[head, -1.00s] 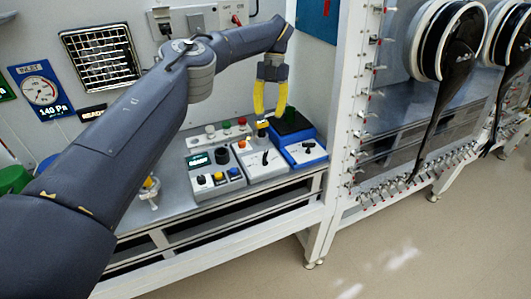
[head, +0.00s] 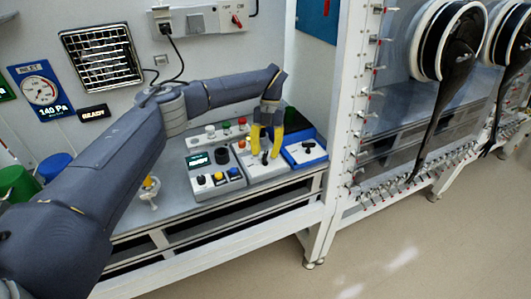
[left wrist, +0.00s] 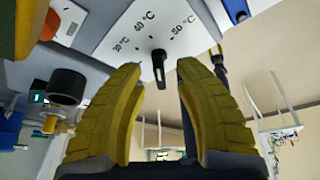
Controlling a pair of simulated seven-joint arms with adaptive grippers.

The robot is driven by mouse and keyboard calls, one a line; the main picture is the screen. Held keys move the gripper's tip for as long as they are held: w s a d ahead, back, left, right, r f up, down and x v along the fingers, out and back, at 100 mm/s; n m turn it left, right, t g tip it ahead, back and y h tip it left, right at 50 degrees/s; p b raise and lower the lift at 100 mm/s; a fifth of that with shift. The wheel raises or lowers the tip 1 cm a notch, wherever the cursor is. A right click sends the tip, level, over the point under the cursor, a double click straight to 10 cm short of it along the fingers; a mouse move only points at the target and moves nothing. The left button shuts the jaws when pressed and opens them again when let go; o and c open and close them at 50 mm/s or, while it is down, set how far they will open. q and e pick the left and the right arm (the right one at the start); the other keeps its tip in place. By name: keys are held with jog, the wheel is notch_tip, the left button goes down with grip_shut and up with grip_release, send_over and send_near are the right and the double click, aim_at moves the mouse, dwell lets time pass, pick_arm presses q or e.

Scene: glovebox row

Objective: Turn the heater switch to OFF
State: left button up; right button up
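A white control box (head: 258,172) with a black lever knob stands on the shelf. No OFF mark is readable. My left gripper (head: 266,154) points down over this box, its yellow fingers apart. In the left wrist view the left gripper (left wrist: 158,68) has a fingertip on each side of the knob, with gaps visible; contact cannot be told. My right gripper is not in view.
A grey box with buttons (head: 216,182) stands to the left and a blue box (head: 304,151) close to the right. Small coloured pieces stand behind. A wall panel (head: 205,20) holds a red switch. A white frame post (head: 345,120) rises at the right.

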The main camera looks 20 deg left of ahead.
pick_arm(q)
jog(key=shift+s+f, duration=0.1)
jog(key=shift+f, duration=0.1)
grip_shut()
dwell(0.3)
